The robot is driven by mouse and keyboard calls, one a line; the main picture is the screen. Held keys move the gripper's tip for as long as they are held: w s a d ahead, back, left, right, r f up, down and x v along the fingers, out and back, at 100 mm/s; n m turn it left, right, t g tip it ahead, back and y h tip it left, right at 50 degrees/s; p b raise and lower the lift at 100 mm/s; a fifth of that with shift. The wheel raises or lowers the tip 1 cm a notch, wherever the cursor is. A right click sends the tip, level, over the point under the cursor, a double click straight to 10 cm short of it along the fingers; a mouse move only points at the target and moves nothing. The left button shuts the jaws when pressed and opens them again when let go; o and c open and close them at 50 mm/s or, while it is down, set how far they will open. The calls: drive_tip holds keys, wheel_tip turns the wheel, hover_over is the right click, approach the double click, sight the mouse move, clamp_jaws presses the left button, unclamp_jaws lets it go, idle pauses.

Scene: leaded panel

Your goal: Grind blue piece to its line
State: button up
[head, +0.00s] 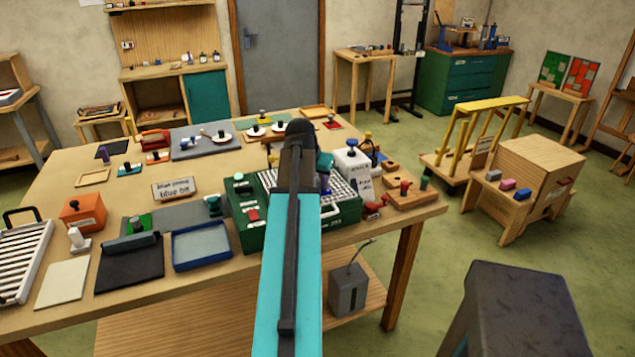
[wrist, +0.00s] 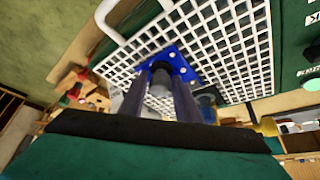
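The blue piece (wrist: 182,66), with white dots on it, is over the white grid (wrist: 225,45) of the grinder in the wrist view. My gripper (wrist: 162,75) has its two dark fingers on either side of a grey knob that stands on the blue piece, and appears closed on it. The fingers hide part of the piece, and its line cannot be made out. In the head view the green grinder (head: 245,215) stands at the table's front right, its grid (head: 343,190) partly behind my arm. My gripper's tips are hidden there.
A white bottle (head: 352,168) and a wooden block with knobs (head: 405,190) stand right of the grinder. A wooden cabinet (head: 535,180) stands on the floor at right.

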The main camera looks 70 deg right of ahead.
drive_tip(key=o, duration=0.3)
drive_tip(key=shift+r, duration=0.1)
drive_tip(key=b+v, duration=0.3)
drive_tip(key=v, duration=1)
drive_tip(key=shift+r, duration=0.3)
drive_tip(key=shift+a, duration=0.15)
idle(0.5)
